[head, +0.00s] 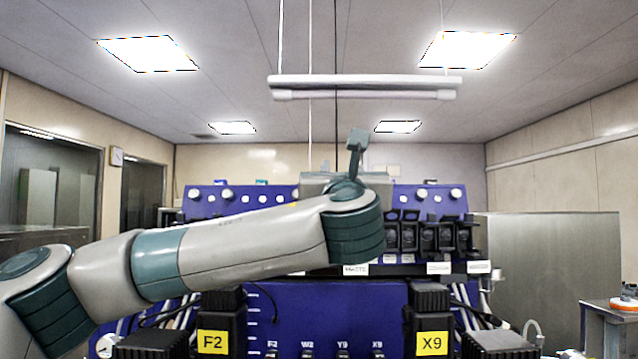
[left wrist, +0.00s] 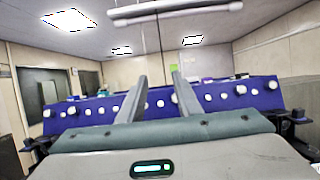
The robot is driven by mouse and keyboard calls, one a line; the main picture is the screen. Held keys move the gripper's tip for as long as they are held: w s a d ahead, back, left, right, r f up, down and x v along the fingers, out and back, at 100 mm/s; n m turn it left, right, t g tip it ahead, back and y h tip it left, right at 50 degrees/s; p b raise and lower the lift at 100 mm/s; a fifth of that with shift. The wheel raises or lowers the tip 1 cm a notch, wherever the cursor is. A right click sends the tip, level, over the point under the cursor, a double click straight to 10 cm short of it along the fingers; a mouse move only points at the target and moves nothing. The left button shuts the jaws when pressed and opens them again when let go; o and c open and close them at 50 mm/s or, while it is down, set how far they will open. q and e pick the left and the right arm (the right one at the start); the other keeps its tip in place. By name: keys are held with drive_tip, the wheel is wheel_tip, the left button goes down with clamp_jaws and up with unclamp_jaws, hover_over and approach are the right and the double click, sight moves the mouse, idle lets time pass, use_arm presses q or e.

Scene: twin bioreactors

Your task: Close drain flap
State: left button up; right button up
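My left arm reaches in from the left across the front of the blue bioreactor unit (head: 300,310). My left gripper (head: 356,145) points up above the unit's upper panel and shows side-on in the head view. In the left wrist view its two fingers (left wrist: 160,82) stand apart with nothing between them, so it is open. The blue panel (left wrist: 225,97) with white knobs lies beyond the fingers. I cannot pick out a drain flap for certain in either view; my arm hides part of the unit's middle. My right gripper is not in view.
Black valve blocks (head: 435,236) line the unit right of my forearm. A white tube rail (head: 365,87) hangs overhead. A side table (head: 610,308) stands at far right.

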use_arm(q)
drive_tip(key=shift+s+d+r, duration=0.2)
drive_tip(key=shift+d+r, duration=0.1)
drive_tip(key=shift+d, duration=0.2)
drive_tip(key=shift+s+d+r, duration=0.2)
drive_tip(key=shift+d+r, duration=0.1)
drive_tip(key=shift+d, duration=0.15)
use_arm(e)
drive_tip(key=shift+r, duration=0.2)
use_arm(q)
drive_tip(key=shift+a, duration=0.1)
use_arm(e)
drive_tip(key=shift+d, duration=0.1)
